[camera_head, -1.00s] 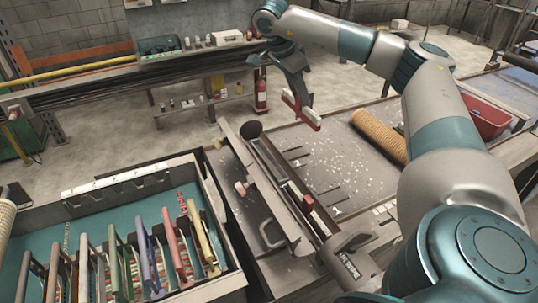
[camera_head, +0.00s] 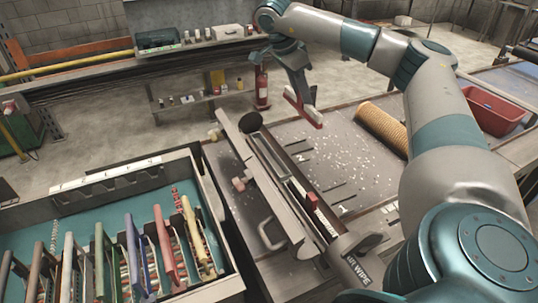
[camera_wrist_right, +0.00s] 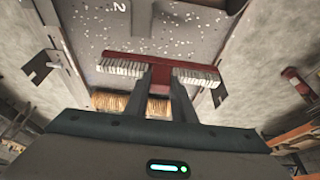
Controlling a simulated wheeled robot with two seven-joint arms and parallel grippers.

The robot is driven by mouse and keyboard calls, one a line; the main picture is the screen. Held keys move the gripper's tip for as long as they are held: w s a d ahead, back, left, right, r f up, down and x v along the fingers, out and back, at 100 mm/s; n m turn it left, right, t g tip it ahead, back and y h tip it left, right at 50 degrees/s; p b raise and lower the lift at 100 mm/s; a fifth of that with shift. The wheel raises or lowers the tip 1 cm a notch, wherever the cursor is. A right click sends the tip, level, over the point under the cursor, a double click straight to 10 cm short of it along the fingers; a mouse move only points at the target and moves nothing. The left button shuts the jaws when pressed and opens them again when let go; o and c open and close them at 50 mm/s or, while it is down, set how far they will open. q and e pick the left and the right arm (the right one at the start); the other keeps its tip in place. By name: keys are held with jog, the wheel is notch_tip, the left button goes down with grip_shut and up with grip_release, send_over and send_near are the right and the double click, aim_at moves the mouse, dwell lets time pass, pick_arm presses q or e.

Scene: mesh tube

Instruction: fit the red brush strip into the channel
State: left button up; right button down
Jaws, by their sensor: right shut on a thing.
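My right gripper (camera_head: 300,98) is shut on the red brush strip (camera_head: 309,115), which it holds in the air beyond the far end of the long grey fixture. In the right wrist view the red strip (camera_wrist_right: 200,75) lies across the fingers (camera_wrist_right: 159,82), with pale bristles on both sides of the grip. The fixture's long channel (camera_head: 280,172) runs from the far end toward the near right, apart from the held strip. A small red piece (camera_head: 311,202) sits along it. My left gripper is not in view.
A teal-lined crate (camera_head: 100,178) with several coloured brush holders stands at the left. A tan ribbed roll (camera_head: 382,131) and a red bin (camera_head: 494,108) lie at the right. The speckled tabletop (camera_head: 340,150) between fixture and roll is mostly clear.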

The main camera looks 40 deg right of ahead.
jog(key=a+f+p, duration=0.1)
jog(key=a+f, duration=0.2)
jog(key=a, duration=0.2)
jog(key=w+a+f+p, duration=0.1)
jog(key=a+f+p, duration=0.1)
jog(key=a+f, duration=0.2)
jog(key=a, duration=0.2)
jog(key=shift+a, duration=0.3)
jog(key=shift+f+p, duration=1.1)
jog(key=shift+f, duration=0.95)
jog(key=c, duration=1.5)
grip_release()
jog(key=shift+r, duration=0.15)
